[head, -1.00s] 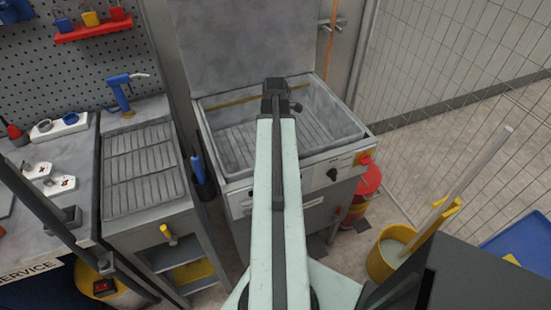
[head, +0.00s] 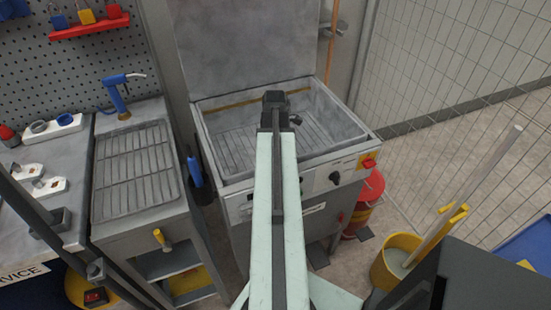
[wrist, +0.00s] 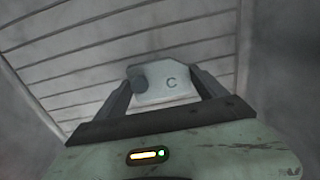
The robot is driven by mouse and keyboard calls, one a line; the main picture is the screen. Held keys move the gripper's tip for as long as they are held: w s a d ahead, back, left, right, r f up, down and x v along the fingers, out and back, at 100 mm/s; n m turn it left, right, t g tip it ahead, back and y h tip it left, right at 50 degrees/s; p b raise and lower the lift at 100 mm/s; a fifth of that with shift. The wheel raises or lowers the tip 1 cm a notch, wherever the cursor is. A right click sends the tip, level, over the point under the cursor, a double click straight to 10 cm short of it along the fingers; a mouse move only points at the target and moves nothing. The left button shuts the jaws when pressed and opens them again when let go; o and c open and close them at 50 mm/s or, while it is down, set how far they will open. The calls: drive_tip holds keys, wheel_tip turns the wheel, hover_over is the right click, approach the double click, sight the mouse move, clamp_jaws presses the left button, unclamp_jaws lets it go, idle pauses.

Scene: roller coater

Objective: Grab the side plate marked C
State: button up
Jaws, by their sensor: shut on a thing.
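The side plate marked C (wrist: 178,92) is a pale plate with a dark round spot on its left, seen in the wrist view. My gripper (wrist: 163,80) is shut on it, with a dark finger at either side. The plate hangs over a slatted rack, and its height above the rack is hard to judge. In the head view my arm reaches over the open grey wash basin (head: 333,112).
The basin's raised lid (head: 243,40) stands behind it. A ridged drain counter (head: 137,172) is at the left, beside a workbench with white trays (head: 55,127). A yellow mop bucket (head: 390,268) and a mesh fence (head: 450,80) are at the right.

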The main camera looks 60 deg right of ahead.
wheel_tip(320, 180, up, 10)
drive_tip(key=p, duration=1)
drive_tip(key=shift+r, duration=0.15)
